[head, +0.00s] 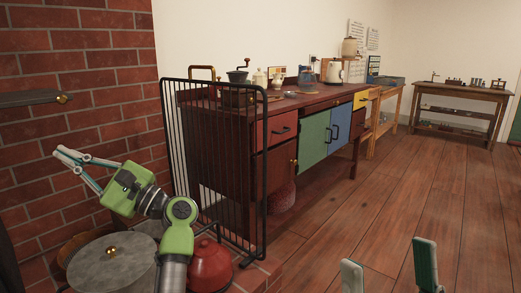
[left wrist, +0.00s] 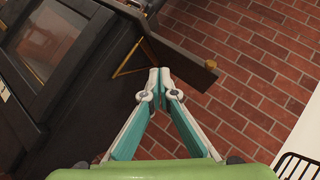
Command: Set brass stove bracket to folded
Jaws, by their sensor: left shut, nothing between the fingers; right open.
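The brass stove bracket (left wrist: 127,62) shows in the left wrist view as a thin angled brass bar between the dark stove (left wrist: 75,70) and a dark side shelf (left wrist: 175,55). The shelf sticks out from the stove and has a brass knob (left wrist: 211,65) at its end. The shelf also shows at the left edge of the head view (head: 28,98); the bracket cannot be made out there. My left gripper (left wrist: 160,78) is shut and empty, its tips just right of the bracket in the wrist picture; I cannot tell whether they touch anything. My right gripper (head: 390,266) is open and empty over the floor.
A grey lidded pot (head: 112,265) and a red kettle (head: 209,266) stand below my left arm. A black wire guard (head: 215,160) stands beside the brick wall (head: 85,60) and a wooden sideboard (head: 275,160). The wooden floor (head: 410,195) on the right is clear.

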